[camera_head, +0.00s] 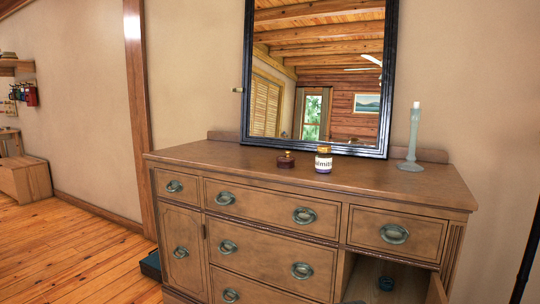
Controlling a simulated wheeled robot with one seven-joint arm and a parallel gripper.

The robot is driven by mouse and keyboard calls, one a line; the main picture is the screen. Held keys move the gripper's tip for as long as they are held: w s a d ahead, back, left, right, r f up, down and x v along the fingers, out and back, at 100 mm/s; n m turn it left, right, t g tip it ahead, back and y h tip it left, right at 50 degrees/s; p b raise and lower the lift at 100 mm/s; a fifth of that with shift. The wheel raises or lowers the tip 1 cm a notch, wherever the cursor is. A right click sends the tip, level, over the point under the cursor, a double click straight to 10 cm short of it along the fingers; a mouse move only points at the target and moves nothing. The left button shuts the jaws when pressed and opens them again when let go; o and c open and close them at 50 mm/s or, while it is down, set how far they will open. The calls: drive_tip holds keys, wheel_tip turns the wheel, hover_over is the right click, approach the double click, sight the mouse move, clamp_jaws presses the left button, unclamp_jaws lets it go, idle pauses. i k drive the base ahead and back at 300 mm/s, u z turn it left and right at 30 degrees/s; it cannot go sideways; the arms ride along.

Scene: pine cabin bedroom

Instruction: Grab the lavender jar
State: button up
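A small jar (324,159) with a white printed label, a gold-toned lid and a dark purple band at its base stands upright on the dresser top. It looks like the lavender jar, but I cannot read its label fully. A shorter dark brown jar (286,160) stands just left of it, a small gap apart. Both are on the wooden dresser (225,158), in front of the mirror. My gripper is not in view.
A black-framed mirror (387,80) stands at the back of the dresser. A pale candlestick (412,140) stands to the right. The lower right door looks open, with a small teal object (386,283) inside. Wooden floor (75,250) is clear at left.

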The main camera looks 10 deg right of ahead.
sight(323, 158)
drive_tip(key=z, duration=0.25)
drive_tip(key=i, duration=1.25)
drive_tip(key=z, duration=0.55)
